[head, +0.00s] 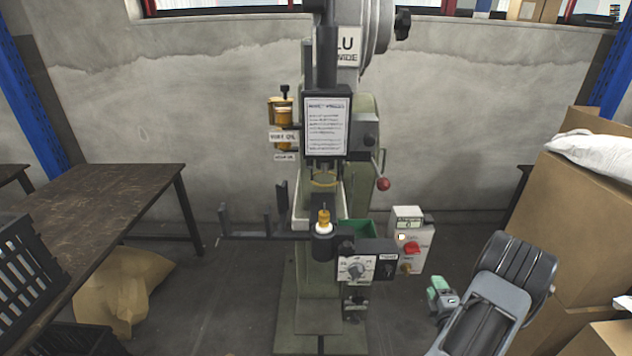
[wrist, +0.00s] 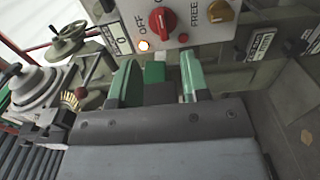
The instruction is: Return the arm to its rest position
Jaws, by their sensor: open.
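My arm reaches in at the lower right of the head view. My gripper (head: 441,292) has green fingers and hangs to the right of the rivet press (head: 326,200), apart from it. In the wrist view my gripper (wrist: 157,72) shows its two green fingers spread, with no held object visible. A small green patch shows between them; I cannot tell what it is. The control box (head: 413,240) with a red switch is above and left of my gripper. In the wrist view its panel (wrist: 190,18) shows a red knob (wrist: 162,20) and a lit lamp.
A dark wooden table (head: 110,200) with black crates (head: 25,275) stands at the left. Cardboard boxes (head: 575,220) are stacked at the right, close to my arm. A brown paper sack (head: 128,295) lies on the floor. A green bin (head: 357,229) sits on the press.

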